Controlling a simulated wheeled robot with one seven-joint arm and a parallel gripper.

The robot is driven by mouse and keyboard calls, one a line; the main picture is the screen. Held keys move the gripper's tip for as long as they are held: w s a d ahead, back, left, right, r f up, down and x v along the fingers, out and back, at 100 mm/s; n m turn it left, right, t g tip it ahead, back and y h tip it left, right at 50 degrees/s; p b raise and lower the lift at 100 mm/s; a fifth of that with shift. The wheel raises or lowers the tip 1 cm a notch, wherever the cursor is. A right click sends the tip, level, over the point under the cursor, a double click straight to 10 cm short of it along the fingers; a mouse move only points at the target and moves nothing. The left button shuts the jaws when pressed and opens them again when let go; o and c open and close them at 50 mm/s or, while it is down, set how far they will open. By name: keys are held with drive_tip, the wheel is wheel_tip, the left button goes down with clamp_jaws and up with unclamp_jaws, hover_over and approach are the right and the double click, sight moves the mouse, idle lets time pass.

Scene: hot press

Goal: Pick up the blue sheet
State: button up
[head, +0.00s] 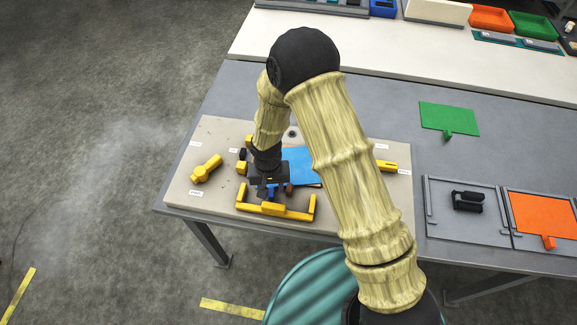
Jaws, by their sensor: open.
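The blue sheet (302,163) lies on the beige board (222,150) on the grey table. My arm hides its right part, and my wrist and gripper cover part of its left side. My gripper (270,191) is low over the board, at the sheet's left front edge. It is seen from above and behind, so its fingertips are small and partly hidden. The jaws are open. I cannot tell whether they touch the sheet or are around its edge.
A yellow bracket (272,209) lies close in front of my gripper. A yellow part (206,168) lies to the left, another (386,166) to the right. A green sheet (449,118), a black handled block (467,201) and an orange sheet (543,213) are further right.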

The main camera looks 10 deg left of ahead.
drive_tip(key=shift+f, duration=0.55)
clamp_jaws()
